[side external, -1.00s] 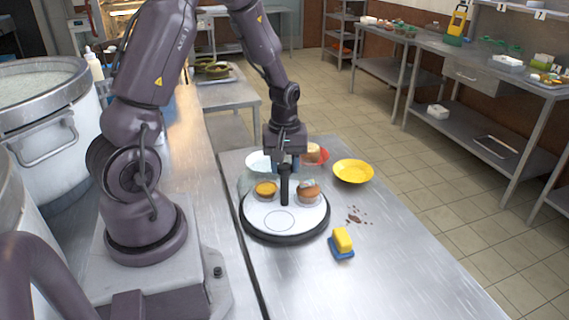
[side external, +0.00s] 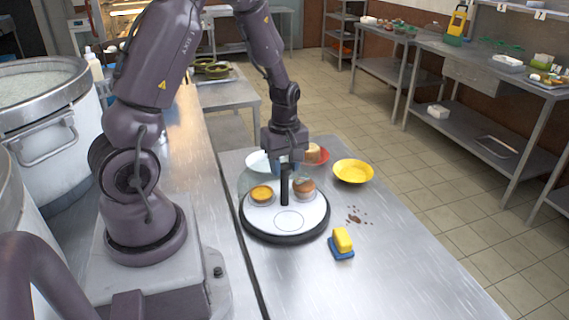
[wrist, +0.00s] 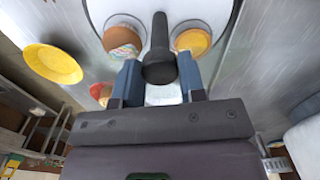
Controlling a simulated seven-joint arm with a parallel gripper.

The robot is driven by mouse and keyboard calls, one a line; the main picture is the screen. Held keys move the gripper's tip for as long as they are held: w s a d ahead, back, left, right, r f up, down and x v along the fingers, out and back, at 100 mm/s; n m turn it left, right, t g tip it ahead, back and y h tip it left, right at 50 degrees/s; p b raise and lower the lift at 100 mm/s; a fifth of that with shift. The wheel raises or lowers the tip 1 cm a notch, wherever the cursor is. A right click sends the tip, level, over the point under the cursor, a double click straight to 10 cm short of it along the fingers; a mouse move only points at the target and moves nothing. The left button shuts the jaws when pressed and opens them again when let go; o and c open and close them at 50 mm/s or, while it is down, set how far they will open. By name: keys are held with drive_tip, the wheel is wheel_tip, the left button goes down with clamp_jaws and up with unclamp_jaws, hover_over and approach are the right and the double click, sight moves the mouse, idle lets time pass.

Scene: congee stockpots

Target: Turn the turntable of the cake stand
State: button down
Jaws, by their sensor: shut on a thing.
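The cake stand's white round turntable (side external: 268,222) has a black rim and lies on the steel table. A black upright post (side external: 284,190) rises from its middle; it also shows in the wrist view (wrist: 159,50). A yellow tart (side external: 261,193) sits left of the post and a brown bun-like cake (side external: 304,187) sits right of it. My gripper (side external: 285,168) points down over the stand and is shut on the post's upper part. In the wrist view its blue fingers (wrist: 160,75) flank the post.
A yellow bowl (side external: 353,171) stands behind and right of the stand. A red plate (side external: 322,154) with a cake and a pale plate (side external: 258,162) lie behind my gripper. A yellow-and-blue sponge (side external: 342,241) and brown crumbs (side external: 357,215) lie to the right. The front table is clear.

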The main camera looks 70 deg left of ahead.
drive_tip(key=shift+d+n, duration=0.1)
drive_tip(key=shift+n, duration=7.3)
drive_tip(key=shift+w+n, duration=0.1)
drive_tip(key=shift+n, duration=2.4)
drive_tip(key=c, duration=0.7)
unclamp_jaws()
drive_tip(key=shift+r, duration=0.1)
